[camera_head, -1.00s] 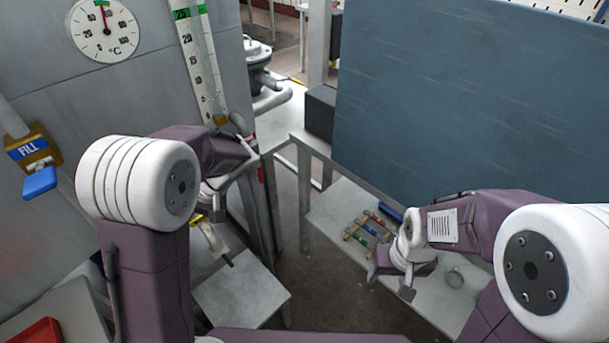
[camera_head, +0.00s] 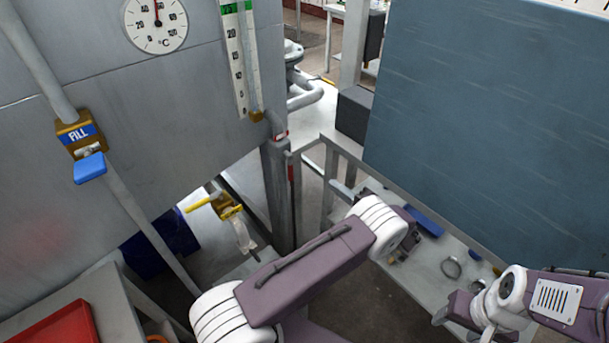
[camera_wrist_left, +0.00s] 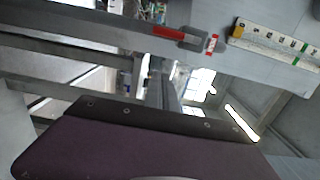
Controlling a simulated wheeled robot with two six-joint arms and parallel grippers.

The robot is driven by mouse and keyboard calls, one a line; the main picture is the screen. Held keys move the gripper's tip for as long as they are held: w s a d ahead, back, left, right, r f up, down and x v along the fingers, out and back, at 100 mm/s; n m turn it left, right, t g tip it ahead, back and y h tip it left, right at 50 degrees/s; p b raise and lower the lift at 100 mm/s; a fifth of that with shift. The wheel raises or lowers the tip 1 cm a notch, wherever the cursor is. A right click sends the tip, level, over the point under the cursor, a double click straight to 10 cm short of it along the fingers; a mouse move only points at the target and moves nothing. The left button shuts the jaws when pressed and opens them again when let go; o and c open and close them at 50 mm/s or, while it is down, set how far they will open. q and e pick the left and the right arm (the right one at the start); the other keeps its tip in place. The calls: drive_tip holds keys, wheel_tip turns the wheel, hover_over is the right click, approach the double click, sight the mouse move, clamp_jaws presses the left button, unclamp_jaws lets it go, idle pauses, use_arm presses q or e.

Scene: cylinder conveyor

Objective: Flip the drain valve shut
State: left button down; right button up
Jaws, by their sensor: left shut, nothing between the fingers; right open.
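The drain valve (camera_head: 230,208) is a brass body on a slanting pipe under the tank in the head view. Its yellow lever (camera_head: 202,202) sticks out left, roughly across the pipe. No gripper touches it. My left arm reaches past it to the right. My left gripper (camera_head: 404,243) is well right of the valve, near the low bench; it is shut and empty, its fingers mostly hidden behind the wrist. My right gripper (camera_head: 462,322) is open and empty over the bench at lower right. The left wrist view does not show the valve clearly.
The fill valve (camera_head: 82,138) with a blue lever (camera_head: 90,168) sits on the tank's left. A sight tube (camera_head: 238,60) and a dial (camera_head: 155,24) are above. A red tray (camera_head: 55,328) is at lower left. A large blue panel (camera_head: 490,120) stands at right.

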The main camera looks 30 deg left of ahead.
sight(290, 168)
use_arm(q)
drive_tip(key=a+p, duration=0.2)
drive_tip(key=a, duration=0.9)
drive_tip(key=shift+a, duration=0.4)
